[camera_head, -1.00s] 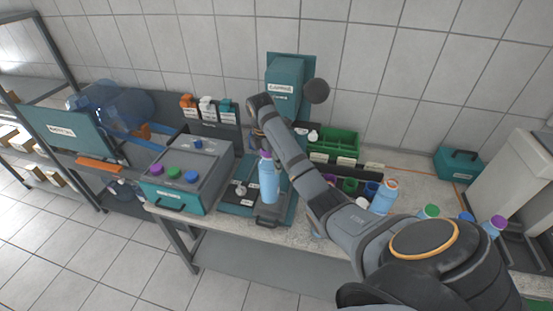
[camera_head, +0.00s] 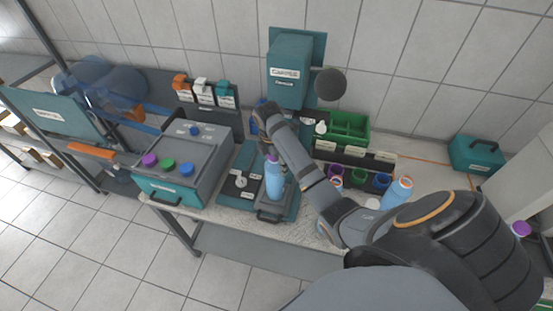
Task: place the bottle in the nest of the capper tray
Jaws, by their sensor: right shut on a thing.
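The light blue bottle (camera_head: 274,182) with a purple cap stands upright over the front right part of the capper tray (camera_head: 291,212), which is a dark plate on a teal base with a front handle. I cannot tell if the bottle's bottom rests in the nest or hangs just above it. My right gripper (camera_head: 269,148) is shut on the bottle near its cap, and is mostly hidden by my own arm. The teal capper (camera_head: 288,72) stands behind, with a dark round knob at its right. My left gripper is not in view.
A grey-and-teal box (camera_head: 180,190) with purple, green and blue caps stands left of the tray. Green bins (camera_head: 348,127) and coloured cups (camera_head: 358,178) are to the right. Another blue bottle (camera_head: 397,192) with an orange cap stands further right, near my arm.

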